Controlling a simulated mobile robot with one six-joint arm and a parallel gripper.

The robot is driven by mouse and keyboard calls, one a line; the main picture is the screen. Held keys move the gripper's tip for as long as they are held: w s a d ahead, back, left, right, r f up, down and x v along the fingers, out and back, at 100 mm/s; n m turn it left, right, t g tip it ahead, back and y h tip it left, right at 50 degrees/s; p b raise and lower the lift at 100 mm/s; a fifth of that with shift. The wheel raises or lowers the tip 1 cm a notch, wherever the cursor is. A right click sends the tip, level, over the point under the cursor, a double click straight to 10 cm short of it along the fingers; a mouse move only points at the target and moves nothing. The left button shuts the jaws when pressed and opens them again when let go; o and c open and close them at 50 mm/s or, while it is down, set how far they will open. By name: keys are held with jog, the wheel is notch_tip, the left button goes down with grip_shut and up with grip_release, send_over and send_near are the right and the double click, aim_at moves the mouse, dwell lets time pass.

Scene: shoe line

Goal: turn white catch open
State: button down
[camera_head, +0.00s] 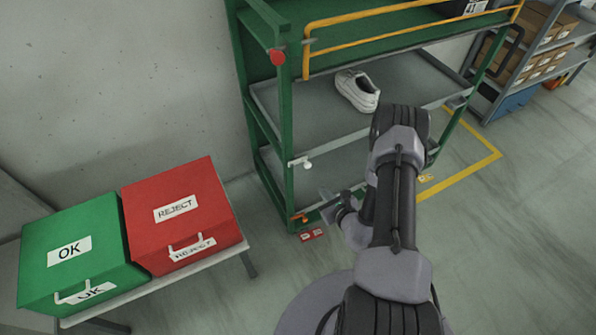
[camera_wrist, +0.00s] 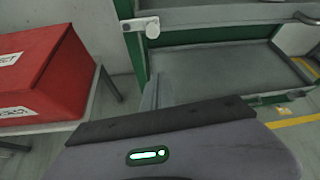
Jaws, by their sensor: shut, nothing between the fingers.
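The white catch (camera_head: 302,163) sits on the left front post of the green rack (camera_head: 287,120), at the height of the middle shelf. In the wrist view the white catch (camera_wrist: 152,27) shows at the top, with a round knob end and a short bar reaching left. My gripper (camera_head: 327,197) is below the catch and a little to its right, apart from it. In the wrist view my gripper (camera_wrist: 158,80) has its fingers together, with nothing between them, pointing up towards the rack below the catch.
A red knob (camera_head: 277,56) is higher on the same post and an orange catch (camera_head: 299,217) is lower. A white shoe (camera_head: 357,90) lies on the upper shelf. The red REJECT box (camera_head: 180,215) and green OK box (camera_head: 75,252) stand on a table at left.

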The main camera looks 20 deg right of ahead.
jog(key=b+x, duration=0.4)
jog(key=x, duration=0.5)
jog(key=shift+w+a+r, duration=0.1)
jog(key=shift+w+r, duration=0.1)
jog(key=shift+r, duration=0.4)
jog(key=shift+w+a+r, duration=0.1)
jog(key=shift+w+r, duration=0.1)
jog(key=shift+r, duration=0.45)
jog(key=shift+w+r, duration=0.2)
jog(key=shift+r, duration=0.4)
jog(key=shift+d, duration=0.2)
